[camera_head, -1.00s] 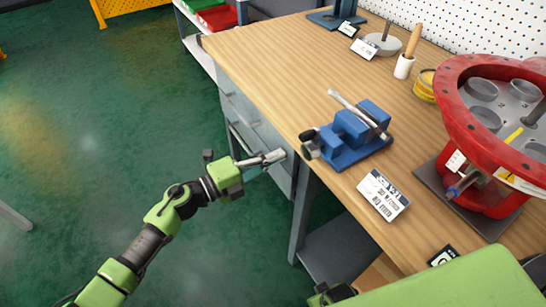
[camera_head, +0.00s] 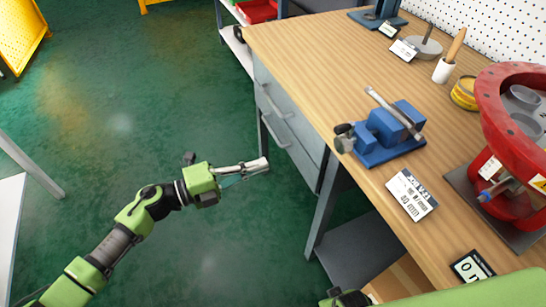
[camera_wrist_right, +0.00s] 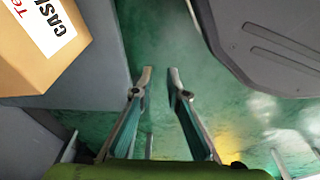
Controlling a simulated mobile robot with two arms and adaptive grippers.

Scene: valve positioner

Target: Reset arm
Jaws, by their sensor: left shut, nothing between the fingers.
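My left gripper (camera_head: 262,165) is in the head view, at the end of the green and black arm from the left. It is shut and empty, over the green floor beside the workbench (camera_head: 300,55), and its tips point right toward the drawers. My right gripper (camera_wrist_right: 160,72) shows in the right wrist view. Its two fingers are apart with nothing between them, and green floor shows below. In the head view only a green part of my right arm shows at the bottom right.
On the bench are a blue vise (camera_head: 385,132), a white label card (camera_head: 411,195), a yellow tin (camera_head: 464,92) and a red flanged housing (camera_head: 505,110). A cardboard box (camera_wrist_right: 38,45) is left of the right gripper. Open floor (camera_head: 110,100) lies left of the bench.

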